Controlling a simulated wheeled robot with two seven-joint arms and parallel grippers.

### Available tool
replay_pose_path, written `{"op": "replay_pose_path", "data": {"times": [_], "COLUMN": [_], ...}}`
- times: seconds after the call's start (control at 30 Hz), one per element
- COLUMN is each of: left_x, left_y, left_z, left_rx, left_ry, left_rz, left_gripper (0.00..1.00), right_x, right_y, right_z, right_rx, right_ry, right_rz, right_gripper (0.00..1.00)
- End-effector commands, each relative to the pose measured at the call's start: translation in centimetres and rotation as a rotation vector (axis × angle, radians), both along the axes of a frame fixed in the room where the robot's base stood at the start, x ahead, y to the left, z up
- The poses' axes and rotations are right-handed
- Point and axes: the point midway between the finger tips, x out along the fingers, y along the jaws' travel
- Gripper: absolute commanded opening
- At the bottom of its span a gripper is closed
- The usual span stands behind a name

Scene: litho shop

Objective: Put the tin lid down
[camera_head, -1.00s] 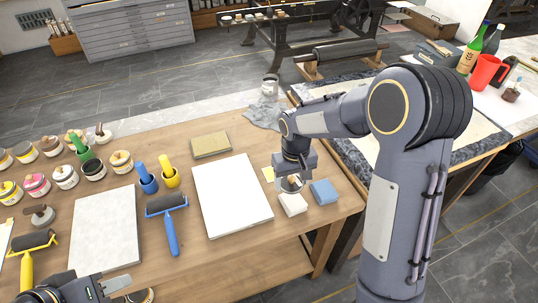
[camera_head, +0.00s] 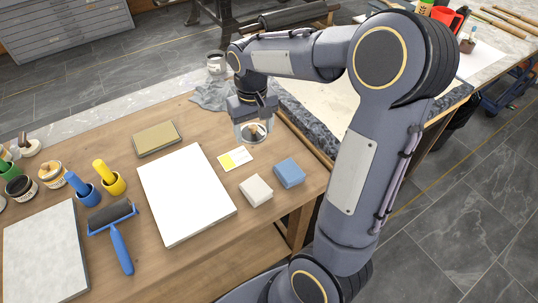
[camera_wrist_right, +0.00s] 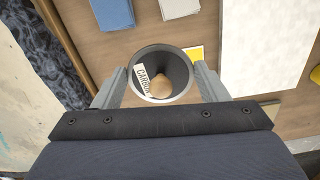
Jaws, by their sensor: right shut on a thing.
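The tin lid (camera_wrist_right: 178,66) is round and dark inside a silver rim, with a white label reading "CARBON" and a tan knob, in the right wrist view. My right gripper (camera_wrist_right: 160,84) is shut on it, with one finger on each side. In the head view the tin lid (camera_head: 254,134) hangs under my right gripper (camera_head: 252,123), over the back right of the wooden table (camera_head: 205,138), behind a yellow and white card. Whether it touches the table cannot be told. My left gripper is not in view.
A yellow and white card (camera_head: 236,158), a white block (camera_head: 256,190) and a blue block (camera_head: 289,172) lie in front. A white slab (camera_head: 186,193) is left, a grey cloth (camera_head: 212,95) and a tin (camera_head: 215,63) behind. Bare wood lies between the cloth and card.

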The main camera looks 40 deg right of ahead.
Motion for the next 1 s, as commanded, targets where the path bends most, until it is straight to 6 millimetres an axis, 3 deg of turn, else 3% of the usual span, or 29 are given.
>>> {"op": "replay_pose_path", "data": {"times": [0.03,0.13,0.3,0.43,0.7,0.83,1.0], "left_x": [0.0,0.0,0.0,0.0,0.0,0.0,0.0], "left_y": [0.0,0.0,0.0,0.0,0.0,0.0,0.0], "left_z": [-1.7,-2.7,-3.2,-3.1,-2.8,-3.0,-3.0], "left_rx": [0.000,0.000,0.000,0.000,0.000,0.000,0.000], "left_ry": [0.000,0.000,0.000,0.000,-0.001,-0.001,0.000], "left_rz": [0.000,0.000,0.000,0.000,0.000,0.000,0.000], "left_gripper": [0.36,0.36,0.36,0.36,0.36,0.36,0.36], "right_x": [-1.7,-4.1,-5.7,-4.4,0.8,2.3,3.7], "right_y": [0.0,0.1,0.0,-1.3,-5.7,-7.0,-8.1], "right_z": [-0.9,-1.2,-1.4,-2.3,-5.3,-7.9,-9.8], "right_rx": [0.001,0.000,0.000,0.000,0.000,0.001,0.000], "right_ry": [-0.005,-0.003,-0.001,0.003,0.003,0.004,0.001], "right_rz": [-0.023,-0.057,-0.085,-0.091,-0.091,-0.089,-0.087], "right_gripper": [0.45,0.45,0.45,0.45,0.45,0.45,0.45]}}
